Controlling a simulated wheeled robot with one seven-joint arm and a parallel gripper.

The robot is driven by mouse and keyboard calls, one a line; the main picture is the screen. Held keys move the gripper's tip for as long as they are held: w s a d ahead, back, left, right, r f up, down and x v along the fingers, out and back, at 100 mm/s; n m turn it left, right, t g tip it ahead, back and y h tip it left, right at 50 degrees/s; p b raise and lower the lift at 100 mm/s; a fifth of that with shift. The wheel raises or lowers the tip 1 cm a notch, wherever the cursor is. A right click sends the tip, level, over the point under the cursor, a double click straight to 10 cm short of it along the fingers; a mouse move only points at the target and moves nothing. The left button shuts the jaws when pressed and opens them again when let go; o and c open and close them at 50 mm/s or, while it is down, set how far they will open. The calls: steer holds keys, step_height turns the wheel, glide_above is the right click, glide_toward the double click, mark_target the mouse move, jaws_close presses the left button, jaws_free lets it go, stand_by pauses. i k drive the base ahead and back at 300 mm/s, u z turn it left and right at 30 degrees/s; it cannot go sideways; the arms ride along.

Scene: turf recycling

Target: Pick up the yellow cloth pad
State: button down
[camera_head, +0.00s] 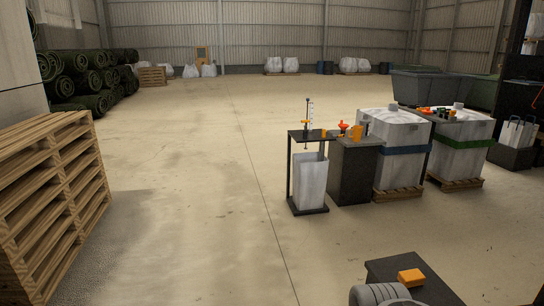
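I cannot clearly tell which thing is the yellow cloth pad. A yellow-orange upright piece (357,131) stands on top of the dark grey cabinet (355,175), right of centre. A smaller yellow-orange item (323,132) sits on the black bench (298,135) to its left. A yellow-orange block (411,277) lies on a dark surface at the bottom edge, close to me. All are too small for me to make out cloth. My gripper is not in view.
A white sack (310,180) hangs under the bench. Large white bags (395,150) stand on pallets to the right. A pallet stack (50,200) fills the left edge, with dark turf rolls (80,80) behind. The middle floor is clear.

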mark_target(413, 278)
steer(key=u, duration=0.9)
steer(key=i, duration=1.9)
steer(key=z, duration=4.05)
steer(key=i, duration=0.5)
steer(key=k, duration=0.5)
steer(key=u, duration=0.05)
